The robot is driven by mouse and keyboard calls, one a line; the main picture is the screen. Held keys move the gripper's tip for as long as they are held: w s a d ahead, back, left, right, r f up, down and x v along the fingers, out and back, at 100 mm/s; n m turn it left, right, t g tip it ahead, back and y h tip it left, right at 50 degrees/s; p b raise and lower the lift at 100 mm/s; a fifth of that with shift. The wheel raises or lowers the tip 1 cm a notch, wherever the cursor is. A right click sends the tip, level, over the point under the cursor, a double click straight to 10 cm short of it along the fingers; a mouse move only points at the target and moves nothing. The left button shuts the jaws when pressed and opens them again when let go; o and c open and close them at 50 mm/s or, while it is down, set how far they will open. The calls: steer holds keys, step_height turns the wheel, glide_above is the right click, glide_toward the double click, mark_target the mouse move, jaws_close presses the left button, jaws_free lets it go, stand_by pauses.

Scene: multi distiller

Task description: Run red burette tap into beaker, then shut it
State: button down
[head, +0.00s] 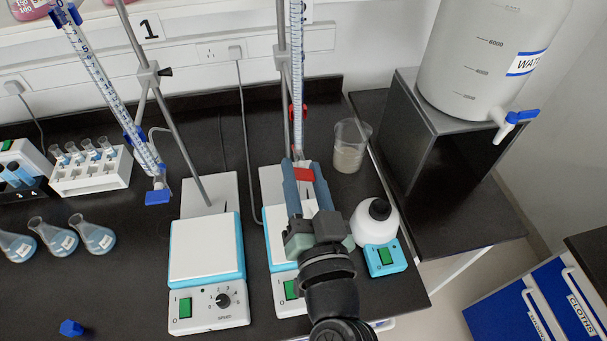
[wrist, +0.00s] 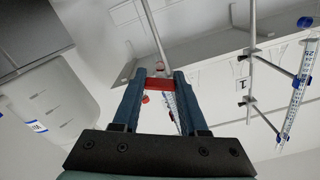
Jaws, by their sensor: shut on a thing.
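My gripper (head: 304,168) is shut on the red burette tap (head: 304,175). In the wrist view the red tap (wrist: 160,84) spans between both fingers of my gripper (wrist: 158,85). The red burette (head: 297,75) stands upright above it, clamped to a stand. A glass beaker (head: 349,148) with some greyish contents stands on the bench behind and to the right of my gripper. The burette's tip and what lies straight beneath it are hidden by my gripper, so I cannot tell whether liquid runs.
A blue-tapped burette (head: 105,80) hangs at left over a white stirrer (head: 205,250). A second stirrer (head: 285,280) is under my arm. A water tank (head: 485,60) is farther right. Flasks (head: 93,235) stand at left.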

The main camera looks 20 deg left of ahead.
steer(key=shift+m, duration=0.7)
steer(key=shift+c, duration=2.2)
jaws_free()
steer(key=shift+s+d+f+b, duration=0.15)
steer(key=shift+s+d+b, duration=0.15)
steer(key=shift+s+b, duration=0.1)
steer(key=b+v, duration=0.2)
steer(key=v, duration=1)
steer(key=shift+r, duration=0.2)
steer(key=shift+w, duration=0.1)
